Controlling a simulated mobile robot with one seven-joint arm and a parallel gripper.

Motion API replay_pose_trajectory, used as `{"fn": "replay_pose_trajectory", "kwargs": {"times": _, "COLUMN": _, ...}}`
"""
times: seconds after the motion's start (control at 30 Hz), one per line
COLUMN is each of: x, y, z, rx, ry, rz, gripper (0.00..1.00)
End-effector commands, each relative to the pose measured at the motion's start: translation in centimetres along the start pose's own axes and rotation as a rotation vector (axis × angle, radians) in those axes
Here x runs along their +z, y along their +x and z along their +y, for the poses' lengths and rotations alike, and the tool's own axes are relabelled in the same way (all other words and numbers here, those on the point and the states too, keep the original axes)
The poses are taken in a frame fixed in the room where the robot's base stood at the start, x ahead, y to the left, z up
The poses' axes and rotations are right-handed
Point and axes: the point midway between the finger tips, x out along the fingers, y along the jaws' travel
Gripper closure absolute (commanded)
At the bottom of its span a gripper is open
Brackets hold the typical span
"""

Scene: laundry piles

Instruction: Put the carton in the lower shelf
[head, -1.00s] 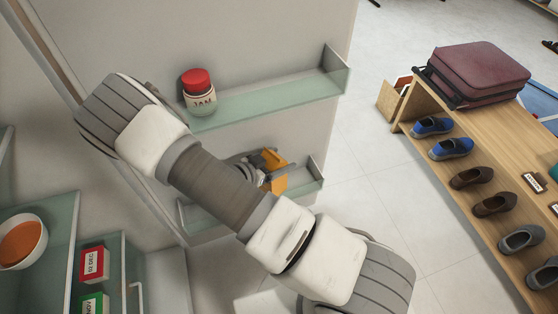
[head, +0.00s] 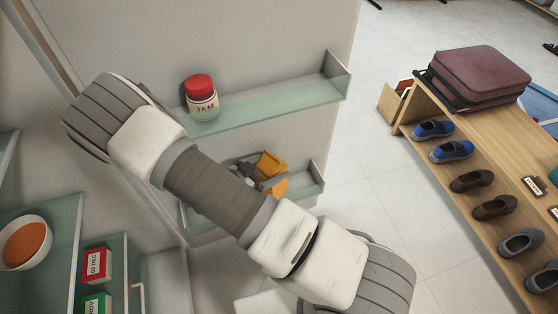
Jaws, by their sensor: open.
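The orange carton (head: 274,164) stands on the lower door shelf (head: 308,191), behind my arm in the head view. It looks slightly tilted, and its lower part is partly hidden. My gripper (head: 256,172) is open at the carton's left side, with its dark fingers close to it. My forearm covers much of the gripper and the left part of the lower shelf. I cannot tell whether the fingers still touch the carton.
A jam jar (head: 201,98) with a red lid stands on the upper door shelf (head: 265,104). At left are a bowl (head: 24,243) and small boxes (head: 97,264) on glass shelves. A wooden rack (head: 440,112) with shoes and a suitcase (head: 480,75) stands right, beyond open floor.

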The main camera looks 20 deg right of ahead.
Motion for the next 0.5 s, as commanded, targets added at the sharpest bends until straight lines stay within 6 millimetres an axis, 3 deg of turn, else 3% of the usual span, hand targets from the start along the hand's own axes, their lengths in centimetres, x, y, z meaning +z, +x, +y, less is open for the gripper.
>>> {"fn": "replay_pose_trajectory", "kwargs": {"times": 0.03, "x": -0.3, "y": -1.4, "z": -0.1, "rx": -0.003, "ry": 0.000, "rz": -0.003, "gripper": 0.00}}
{"fn": "replay_pose_trajectory", "kwargs": {"times": 0.2, "x": -0.2, "y": -4.9, "z": 0.0, "rx": -0.002, "ry": 0.000, "rz": -0.002, "gripper": 0.00}}
{"fn": "replay_pose_trajectory", "kwargs": {"times": 0.5, "x": 0.0, "y": -7.7, "z": 0.0, "rx": 0.000, "ry": 0.000, "rz": 0.000, "gripper": 0.00}}
